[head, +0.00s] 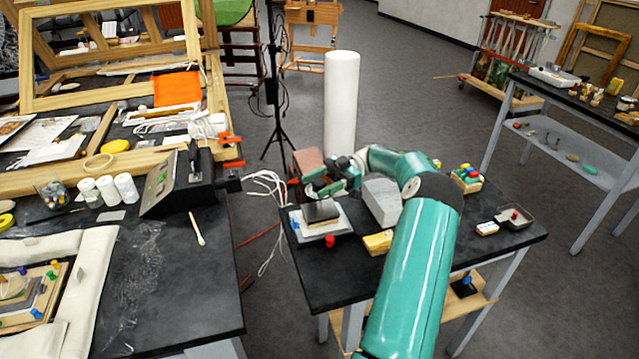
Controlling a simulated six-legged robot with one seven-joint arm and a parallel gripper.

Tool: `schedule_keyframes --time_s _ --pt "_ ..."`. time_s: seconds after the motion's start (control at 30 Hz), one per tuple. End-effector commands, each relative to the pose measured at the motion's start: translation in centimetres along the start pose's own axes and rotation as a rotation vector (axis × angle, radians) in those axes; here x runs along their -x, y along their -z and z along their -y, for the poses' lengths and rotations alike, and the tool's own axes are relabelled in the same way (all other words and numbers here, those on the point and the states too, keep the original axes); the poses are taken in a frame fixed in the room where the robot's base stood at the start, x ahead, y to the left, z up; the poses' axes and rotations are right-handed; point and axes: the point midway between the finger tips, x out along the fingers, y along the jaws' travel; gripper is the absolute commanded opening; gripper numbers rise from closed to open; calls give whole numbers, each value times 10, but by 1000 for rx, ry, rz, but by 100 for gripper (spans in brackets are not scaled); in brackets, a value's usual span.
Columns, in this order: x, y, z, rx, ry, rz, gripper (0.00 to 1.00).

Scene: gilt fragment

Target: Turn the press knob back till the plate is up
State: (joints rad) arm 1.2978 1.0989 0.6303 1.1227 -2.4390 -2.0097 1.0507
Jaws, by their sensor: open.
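A small press-like fixture (341,228) sits at the back left of the dark small table. It has a pale flat base with a dark grey block (320,211) on top. A red knob (330,241) is at its front edge and a small blue part is at its left. I cannot tell for sure which part is the press knob, or how high the plate is. My teal gripper (312,186) is open just above and behind the dark block. A reddish-brown block (307,160) is close behind it. The fingertips are small here, and contact cannot be told.
A grey block (382,203) and a yellow block (378,243) are beside the fixture. A crate of coloured pieces (467,179) and a small tray (514,217) are to the right. A white roll (341,105) stands behind. The left workbench (208,290) is crowded.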

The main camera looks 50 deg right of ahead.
Motion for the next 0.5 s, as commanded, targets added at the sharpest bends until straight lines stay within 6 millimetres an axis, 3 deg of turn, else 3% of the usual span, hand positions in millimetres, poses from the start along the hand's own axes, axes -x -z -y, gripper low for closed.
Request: schedule_keyframes --time_s 0.27,0.5 --pt "0 34 1 2 -1 1 57" --pt "-15 66 26 -1 0 4 57"
